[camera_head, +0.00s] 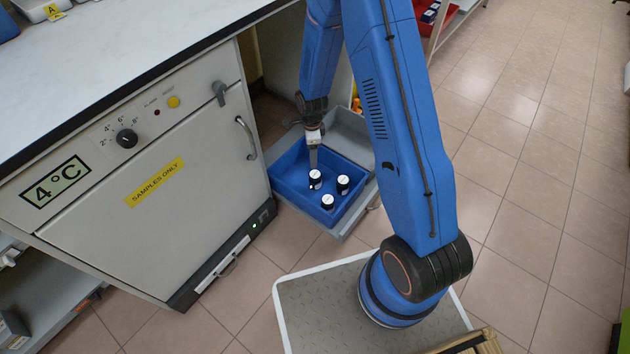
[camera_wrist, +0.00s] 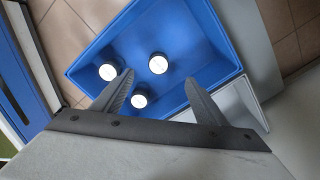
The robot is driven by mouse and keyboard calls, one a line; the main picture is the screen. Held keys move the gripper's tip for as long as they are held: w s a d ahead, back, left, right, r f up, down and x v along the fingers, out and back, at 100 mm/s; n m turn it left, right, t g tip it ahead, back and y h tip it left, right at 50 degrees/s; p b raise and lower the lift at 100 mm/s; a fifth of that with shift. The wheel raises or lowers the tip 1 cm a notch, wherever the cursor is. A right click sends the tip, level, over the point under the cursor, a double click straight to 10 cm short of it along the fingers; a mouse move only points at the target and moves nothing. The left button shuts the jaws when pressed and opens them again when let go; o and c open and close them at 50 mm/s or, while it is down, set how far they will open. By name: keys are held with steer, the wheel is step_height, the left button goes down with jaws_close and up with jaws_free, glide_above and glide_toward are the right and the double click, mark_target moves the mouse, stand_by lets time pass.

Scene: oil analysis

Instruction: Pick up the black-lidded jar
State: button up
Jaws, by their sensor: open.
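Three small jars stand upright in a blue bin (camera_head: 290,180). In the head view they are a back-left jar (camera_head: 315,180), a right jar (camera_head: 343,185) and a front jar (camera_head: 327,202). In the wrist view the three tops show as a left one (camera_wrist: 108,72), an upper one (camera_wrist: 158,64) and a lower one (camera_wrist: 139,100). My gripper (camera_head: 313,162) points down over the bin at the back-left jar. Its fingers (camera_wrist: 159,78) are apart, with nothing held.
The blue bin sits in a grey tray or drawer (camera_head: 352,215) beside a sample fridge (camera_head: 150,190) marked 4°C. A white worktop (camera_head: 120,60) overhangs on the left. Tiled floor (camera_head: 520,160) is clear on the right.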

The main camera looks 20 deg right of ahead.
mark_target(315, 174)
step_height(315, 174, down, 11)
steer(key=shift+f, duration=0.15)
steer(key=shift+s+d+f, duration=0.15)
steer(key=shift+d+f, duration=0.1)
steer(key=shift+f, duration=0.4)
steer(key=shift+d+f, duration=0.15)
steer(key=shift+f, duration=0.85)
steer(key=shift+d+f, duration=0.1)
steer(key=shift+f, duration=0.85)
steer(key=c, duration=1.3)
steer(key=shift+c, duration=0.2)
